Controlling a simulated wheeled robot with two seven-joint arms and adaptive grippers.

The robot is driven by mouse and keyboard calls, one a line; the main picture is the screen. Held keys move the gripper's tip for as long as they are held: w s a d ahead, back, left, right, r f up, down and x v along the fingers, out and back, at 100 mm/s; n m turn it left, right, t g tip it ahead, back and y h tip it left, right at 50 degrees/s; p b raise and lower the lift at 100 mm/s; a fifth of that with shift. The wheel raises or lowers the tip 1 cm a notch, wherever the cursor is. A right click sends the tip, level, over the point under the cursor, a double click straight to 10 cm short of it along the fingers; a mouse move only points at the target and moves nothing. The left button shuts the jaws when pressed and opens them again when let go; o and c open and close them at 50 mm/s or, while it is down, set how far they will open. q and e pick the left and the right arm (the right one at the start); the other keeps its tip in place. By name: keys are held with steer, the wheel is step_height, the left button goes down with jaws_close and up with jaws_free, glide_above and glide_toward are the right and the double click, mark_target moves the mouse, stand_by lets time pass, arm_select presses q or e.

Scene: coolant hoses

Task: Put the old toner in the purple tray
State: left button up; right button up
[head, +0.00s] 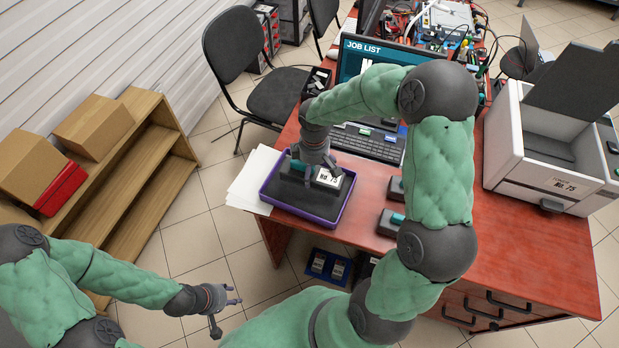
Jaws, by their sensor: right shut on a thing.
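The purple tray (265,194) lies on the near left part of the red desk. A dark toner (300,193) with a white label reading 75 and a teal part is inside the tray's outline. My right gripper (322,168) reaches over the desk from above and is shut on this toner. I cannot tell whether the toner rests on the tray floor or is just above it. My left gripper (225,310) is open and empty, low over the tiled floor, away from the desk.
An open white printer (545,170), also labelled 75, stands at the desk's right. Behind are a keyboard (365,143) and a monitor (362,58). White papers (250,181) lie beside the tray. A wooden shelf (150,185) stands left.

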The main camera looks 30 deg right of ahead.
steer(key=shift+w+a+f, duration=0.3)
steer(key=shift+w+f, duration=0.05)
steer(key=shift+f, duration=0.2)
steer(key=shift+w+a+f+b, duration=0.15)
steer(key=shift+f+b, duration=0.75)
steer(key=shift+f, duration=0.75)
steer(key=shift+f, duration=0.1)
steer(key=o, duration=1.4)
step_height(320, 180, up, 12)
steer(key=p, duration=0.4)
